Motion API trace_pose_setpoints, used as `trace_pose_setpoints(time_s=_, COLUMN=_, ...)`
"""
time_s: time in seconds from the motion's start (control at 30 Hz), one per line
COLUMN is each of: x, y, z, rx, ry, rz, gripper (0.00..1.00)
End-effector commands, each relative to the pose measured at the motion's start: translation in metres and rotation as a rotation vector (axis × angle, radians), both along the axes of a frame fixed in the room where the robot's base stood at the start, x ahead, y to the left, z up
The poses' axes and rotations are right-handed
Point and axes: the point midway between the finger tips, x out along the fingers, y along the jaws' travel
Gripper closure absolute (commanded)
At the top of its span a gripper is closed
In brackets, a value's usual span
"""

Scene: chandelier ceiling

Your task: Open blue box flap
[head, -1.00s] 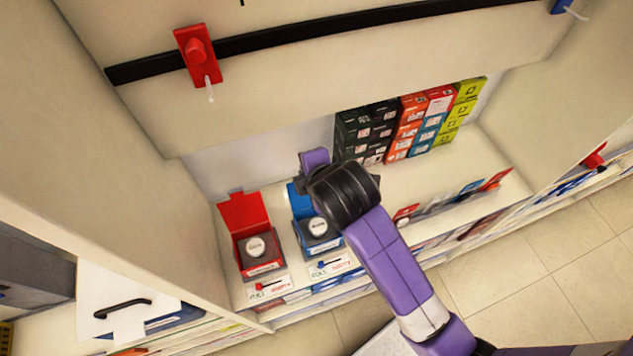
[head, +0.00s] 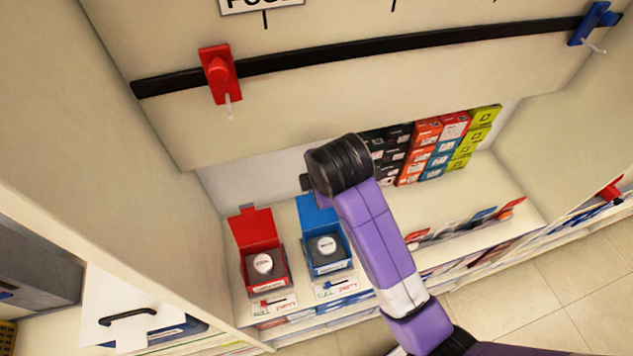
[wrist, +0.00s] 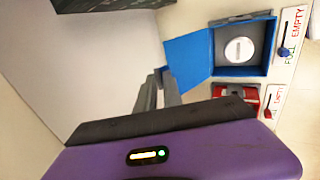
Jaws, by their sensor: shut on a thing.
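The blue box (head: 328,262) stands on the shelf with a round white-topped item inside. Its flap (head: 316,217) is raised and leans back, away from the box opening. The wrist view also shows the box (wrist: 262,62) and its flap (wrist: 189,58), swung out wide. My gripper (head: 306,183) is just behind the flap's upper edge, mostly hidden by my black wrist in the head view. In the wrist view my gripper's dark fingers (wrist: 160,92) are close together at the flap's outer edge, shut on it. The exact contact is hard to see.
A red box (head: 262,268) with its flap raised stands left of the blue one. Stacked coloured boxes (head: 440,143) stand at the back right. A black rail (head: 400,41) with a red slider (head: 219,74) crosses the panel above. Bare shelf (head: 445,196) lies to the right.

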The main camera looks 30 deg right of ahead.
Motion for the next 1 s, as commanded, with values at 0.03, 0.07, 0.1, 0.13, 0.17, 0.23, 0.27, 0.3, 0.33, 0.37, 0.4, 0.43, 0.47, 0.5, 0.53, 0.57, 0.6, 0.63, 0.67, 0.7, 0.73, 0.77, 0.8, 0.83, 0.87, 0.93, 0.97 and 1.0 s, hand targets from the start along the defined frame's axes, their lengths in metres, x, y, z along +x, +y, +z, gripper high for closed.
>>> trace_pose_setpoints(time_s=0.03, x=-0.0034, y=-0.0011, z=-0.0085, rx=0.000, ry=0.018, rz=-0.002, gripper=0.83)
trace_pose_setpoints(time_s=0.07, x=-0.0034, y=-0.0011, z=-0.0086, rx=0.000, ry=0.018, rz=-0.002, gripper=0.77)
trace_pose_setpoints(time_s=0.1, x=-0.0034, y=-0.0012, z=-0.0086, rx=0.000, ry=0.017, rz=-0.002, gripper=0.75)
trace_pose_setpoints(time_s=0.13, x=-0.0032, y=-0.0012, z=-0.0086, rx=0.000, ry=0.017, rz=-0.002, gripper=0.75)
trace_pose_setpoints(time_s=0.17, x=-0.0032, y=-0.0013, z=-0.0086, rx=0.000, ry=0.017, rz=-0.002, gripper=0.75)
trace_pose_setpoints(time_s=0.23, x=-0.0028, y=-0.0015, z=-0.0082, rx=0.000, ry=0.015, rz=-0.003, gripper=0.75)
trace_pose_setpoints(time_s=0.27, x=-0.0026, y=-0.0014, z=-0.0081, rx=0.000, ry=0.015, rz=-0.003, gripper=0.75)
trace_pose_setpoints(time_s=0.3, x=-0.0025, y=-0.0015, z=-0.0080, rx=0.000, ry=0.014, rz=-0.003, gripper=0.75)
trace_pose_setpoints(time_s=0.33, x=-0.0023, y=-0.0015, z=-0.0079, rx=0.000, ry=0.014, rz=-0.003, gripper=0.75)
trace_pose_setpoints(time_s=0.37, x=-0.0022, y=-0.0015, z=-0.0077, rx=0.000, ry=0.013, rz=-0.003, gripper=0.75)
trace_pose_setpoints(time_s=0.4, x=-0.0020, y=-0.0016, z=-0.0076, rx=0.000, ry=0.013, rz=-0.003, gripper=0.75)
trace_pose_setpoints(time_s=0.43, x=-0.0019, y=-0.0016, z=-0.0074, rx=-0.001, ry=0.012, rz=-0.003, gripper=0.75)
trace_pose_setpoints(time_s=0.47, x=-0.0018, y=-0.0016, z=-0.0074, rx=-0.001, ry=0.012, rz=-0.003, gripper=0.75)
trace_pose_setpoints(time_s=0.5, x=-0.0017, y=-0.0017, z=-0.0072, rx=-0.001, ry=0.012, rz=-0.003, gripper=0.75)
trace_pose_setpoints(time_s=0.53, x=-0.0016, y=-0.0017, z=-0.0071, rx=-0.001, ry=0.011, rz=-0.003, gripper=0.75)
trace_pose_setpoints(time_s=0.57, x=-0.0016, y=-0.0017, z=-0.0070, rx=-0.001, ry=0.011, rz=-0.003, gripper=0.75)
trace_pose_setpoints(time_s=0.6, x=-0.0015, y=-0.0018, z=-0.0069, rx=-0.001, ry=0.011, rz=-0.003, gripper=0.75)
trace_pose_setpoints(time_s=0.63, x=-0.0015, y=-0.0018, z=-0.0068, rx=-0.001, ry=0.011, rz=-0.003, gripper=0.75)
trace_pose_setpoints(time_s=0.67, x=-0.0014, y=-0.0018, z=-0.0068, rx=-0.001, ry=0.010, rz=-0.003, gripper=0.75)
trace_pose_setpoints(time_s=0.7, x=-0.0013, y=-0.0018, z=-0.0067, rx=-0.001, ry=0.010, rz=-0.004, gripper=0.75)
trace_pose_setpoints(time_s=0.73, x=-0.0013, y=-0.0019, z=-0.0066, rx=-0.001, ry=0.010, rz=-0.004, gripper=0.75)
trace_pose_setpoints(time_s=0.77, x=-0.0012, y=-0.0019, z=-0.0065, rx=-0.001, ry=0.010, rz=-0.004, gripper=0.75)
trace_pose_setpoints(time_s=0.8, x=-0.0011, y=-0.0020, z=-0.0065, rx=-0.001, ry=0.009, rz=-0.004, gripper=0.75)
trace_pose_setpoints(time_s=0.83, x=-0.0011, y=-0.0020, z=-0.0063, rx=-0.001, ry=0.009, rz=-0.004, gripper=0.75)
trace_pose_setpoints(time_s=0.87, x=-0.0011, y=-0.0020, z=-0.0063, rx=-0.001, ry=0.009, rz=-0.004, gripper=0.75)
trace_pose_setpoints(time_s=0.93, x=-0.0009, y=-0.0020, z=-0.0062, rx=-0.001, ry=0.009, rz=-0.004, gripper=0.75)
trace_pose_setpoints(time_s=0.97, x=-0.0009, y=-0.0020, z=-0.0062, rx=-0.001, ry=0.009, rz=-0.004, gripper=0.75)
trace_pose_setpoints(time_s=1.0, x=-0.0009, y=-0.0020, z=-0.0061, rx=-0.001, ry=0.009, rz=-0.004, gripper=0.75)
